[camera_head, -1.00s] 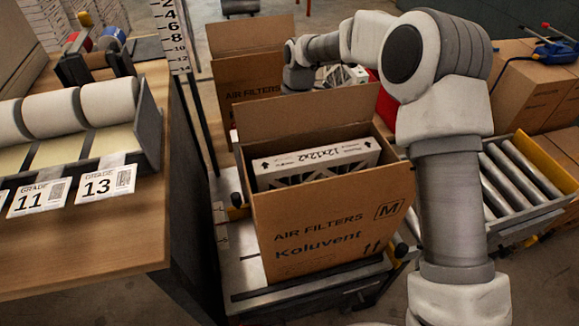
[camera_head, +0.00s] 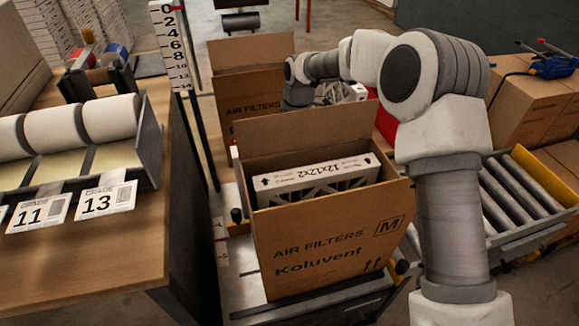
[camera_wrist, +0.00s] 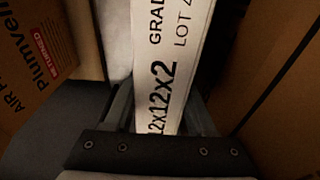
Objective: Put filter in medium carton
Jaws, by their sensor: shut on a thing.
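The medium carton (camera_head: 325,245), marked M, stands open in the head view. A white-framed filter (camera_head: 315,176) labelled 12x12x2 stands on edge inside it, its top edge near the carton's rim. My arm reaches past this carton to the back, and my gripper is hidden there in the head view. In the wrist view my gripper (camera_wrist: 160,112) is shut on a white filter (camera_wrist: 172,50), whose edge also reads 12x12x2. A white filter (camera_head: 348,92) shows partly behind the carton's raised flap, beside my arm's end.
Another open carton (camera_head: 250,85) stands behind the medium one. A printed Plumvent carton (camera_wrist: 35,60) is at left in the wrist view, with a cardboard wall (camera_wrist: 285,90) at right. A roller conveyor (camera_head: 515,190) lies right; a wooden bench (camera_head: 90,250) with rolls lies left.

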